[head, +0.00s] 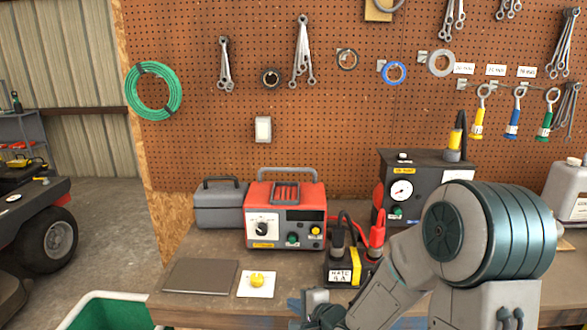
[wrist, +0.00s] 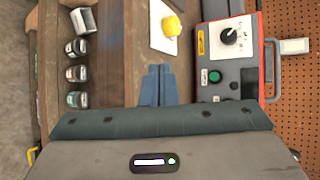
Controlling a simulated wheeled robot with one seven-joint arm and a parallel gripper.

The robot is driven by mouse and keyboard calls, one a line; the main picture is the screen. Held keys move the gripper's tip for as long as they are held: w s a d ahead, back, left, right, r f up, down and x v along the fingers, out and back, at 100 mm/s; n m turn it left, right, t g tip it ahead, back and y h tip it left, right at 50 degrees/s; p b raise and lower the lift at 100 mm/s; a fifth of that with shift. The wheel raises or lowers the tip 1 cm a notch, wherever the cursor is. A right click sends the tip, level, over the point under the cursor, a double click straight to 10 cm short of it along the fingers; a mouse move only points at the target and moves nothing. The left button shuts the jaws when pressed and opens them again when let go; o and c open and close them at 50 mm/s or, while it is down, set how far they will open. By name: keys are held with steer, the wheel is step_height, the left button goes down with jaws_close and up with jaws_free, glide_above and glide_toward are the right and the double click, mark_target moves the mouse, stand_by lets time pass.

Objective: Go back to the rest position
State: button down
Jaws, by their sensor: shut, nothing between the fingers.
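My gripper (wrist: 158,85) shows in the wrist view with its two blue-grey fingers together and nothing between them. It is over the brown workbench (wrist: 118,60), between the red charger (wrist: 203,72) on the right and several small jars on the left. A yellow knob (wrist: 173,26) on a white card lies beyond the fingertips. In the head view my arm reaches in from the lower right over the bench's front. The gripper end is low in that picture and partly hidden by my own arm.
In the head view the red charger (head: 285,211), a grey toolbox (head: 219,205) and a black gauge box (head: 421,170) stand along the pegboard (head: 330,130). A dark flat plate (head: 200,277) lies at the bench's left. A green bin (head: 110,312) is below.

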steer(key=s+d+r+n+g+h, duration=0.1)
steer(key=s+d+r+n+h, duration=0.1)
steer(key=d+r+n+h, duration=0.3)
steer(key=s+d+n+g+h, duration=0.1)
steer(key=s+d+n+h, duration=0.15)
steer(key=d, duration=0.35)
steer(key=s+d+r+n+g, duration=0.1)
steer(key=s+r+n+g, duration=0.1)
steer(key=s, duration=0.6)
steer(key=s+d+r+n+g, duration=0.2)
steer(key=s+r+n+g, duration=0.1)
steer(key=s, duration=0.5)
steer(key=shift+s+d+r+n, duration=0.3)
steer(key=shift+r+n, duration=0.15)
steer(key=shift+r, duration=0.2)
steer(key=shift+h, duration=0.25)
